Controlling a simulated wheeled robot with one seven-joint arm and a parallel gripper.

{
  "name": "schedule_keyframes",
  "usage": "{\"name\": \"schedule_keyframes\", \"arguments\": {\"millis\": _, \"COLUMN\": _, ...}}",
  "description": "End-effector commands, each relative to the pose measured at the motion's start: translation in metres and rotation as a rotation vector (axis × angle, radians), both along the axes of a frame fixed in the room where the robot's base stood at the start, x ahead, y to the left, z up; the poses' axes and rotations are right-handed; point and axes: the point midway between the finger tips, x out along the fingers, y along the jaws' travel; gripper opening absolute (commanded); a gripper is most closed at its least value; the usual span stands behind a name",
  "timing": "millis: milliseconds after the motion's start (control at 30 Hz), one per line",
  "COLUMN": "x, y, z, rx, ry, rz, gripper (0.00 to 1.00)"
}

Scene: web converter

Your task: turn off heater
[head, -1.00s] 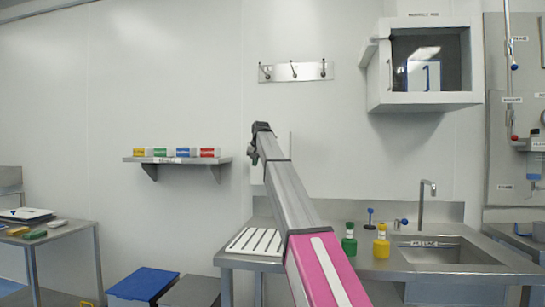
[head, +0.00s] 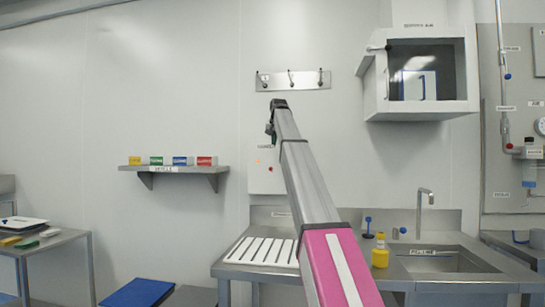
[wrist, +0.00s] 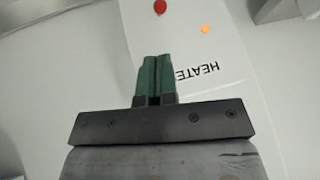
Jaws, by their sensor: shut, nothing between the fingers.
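The heater's white control box (head: 262,180) is on the wall, partly hidden behind my arm in the head view. In the wrist view the box (wrist: 190,48) carries an upside-down HEATER label (wrist: 198,72), a red round control (wrist: 160,6) at the top edge and an orange round spot (wrist: 205,28) to its right. My gripper (wrist: 156,57) has green fingers held together with nothing between them. The fingers appear over the box face, below the red control in the picture. Contact cannot be told. In the head view my gripper (head: 270,130) shows small at the arm's far end.
A steel counter with a white ribbed board (head: 262,250), a yellow bottle (head: 380,252) and a sink (head: 435,260) lies below. A hook rail (head: 293,79) is above my gripper. A shelf of small coloured boxes (head: 172,169) is to the left. A wall cabinet (head: 372,85) is at upper right.

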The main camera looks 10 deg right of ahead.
Motion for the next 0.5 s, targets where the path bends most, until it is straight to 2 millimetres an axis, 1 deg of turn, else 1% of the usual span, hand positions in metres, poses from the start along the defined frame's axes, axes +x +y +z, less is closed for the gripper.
{"name": "schedule_keyframes", "arguments": {"millis": 167, "x": 0.012, "y": 0.001, "z": -0.021, "rx": 0.0, "ry": 0.001, "rz": 0.0, "gripper": 0.0}}
{"name": "schedule_keyframes", "arguments": {"millis": 500, "x": 0.045, "y": 0.003, "z": -0.076, "rx": 0.0, "ry": 0.002, "rz": 0.0, "gripper": 0.0}}
